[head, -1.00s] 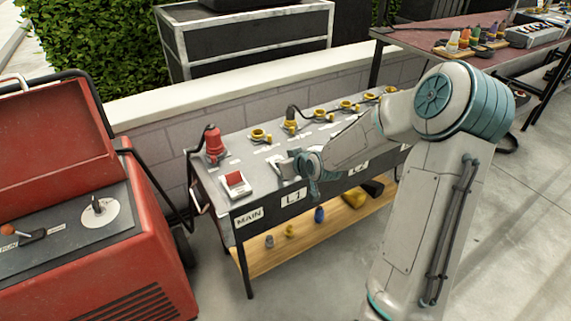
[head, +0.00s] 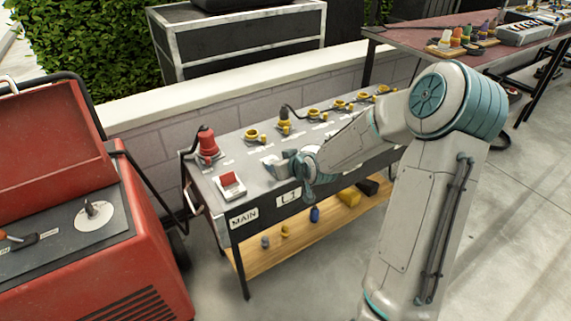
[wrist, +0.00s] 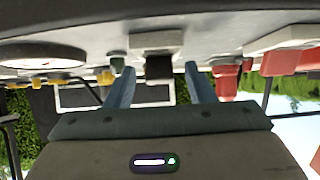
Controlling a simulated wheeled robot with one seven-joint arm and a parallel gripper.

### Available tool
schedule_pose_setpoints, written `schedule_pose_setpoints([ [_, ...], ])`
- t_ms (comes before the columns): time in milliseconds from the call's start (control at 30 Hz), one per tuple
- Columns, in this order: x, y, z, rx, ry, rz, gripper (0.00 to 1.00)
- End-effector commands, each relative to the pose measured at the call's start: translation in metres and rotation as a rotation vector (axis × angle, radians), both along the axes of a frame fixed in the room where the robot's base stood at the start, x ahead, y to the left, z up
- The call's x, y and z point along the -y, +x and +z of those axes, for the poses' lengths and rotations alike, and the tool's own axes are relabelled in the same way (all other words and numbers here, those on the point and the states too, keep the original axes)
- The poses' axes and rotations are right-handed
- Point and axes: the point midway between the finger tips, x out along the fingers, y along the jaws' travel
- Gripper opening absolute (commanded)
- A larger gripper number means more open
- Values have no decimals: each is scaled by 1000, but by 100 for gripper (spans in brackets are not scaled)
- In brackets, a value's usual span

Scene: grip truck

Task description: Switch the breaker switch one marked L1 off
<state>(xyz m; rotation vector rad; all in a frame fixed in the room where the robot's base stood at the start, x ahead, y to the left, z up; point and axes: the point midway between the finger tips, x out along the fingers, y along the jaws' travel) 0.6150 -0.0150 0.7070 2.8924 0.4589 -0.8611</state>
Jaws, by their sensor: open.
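The breaker table (head: 236,200) has labels MAIN (head: 244,217) and L1 (head: 289,197) on its front edge; the L1 label is partly covered by my wrist.
A red MAIN switch (head: 231,181) and a red plug (head: 208,144) stand left of my gripper. Yellow sockets (head: 312,114) line the table's back. A red generator (head: 62,240) stands at the left. Small items lie on the wooden lower shelf (head: 262,258).

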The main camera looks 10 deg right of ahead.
Motion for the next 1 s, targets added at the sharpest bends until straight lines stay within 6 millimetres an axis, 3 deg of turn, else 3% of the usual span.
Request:
schedule_pose_setpoints([
  [167, 6, -15, 13, 1, -2, -2, 49],
  [700, 31, -93, 68, 0, -2, -3, 49],
  [1000, 35, -109, 75, -1, 0, 0, 49],
])
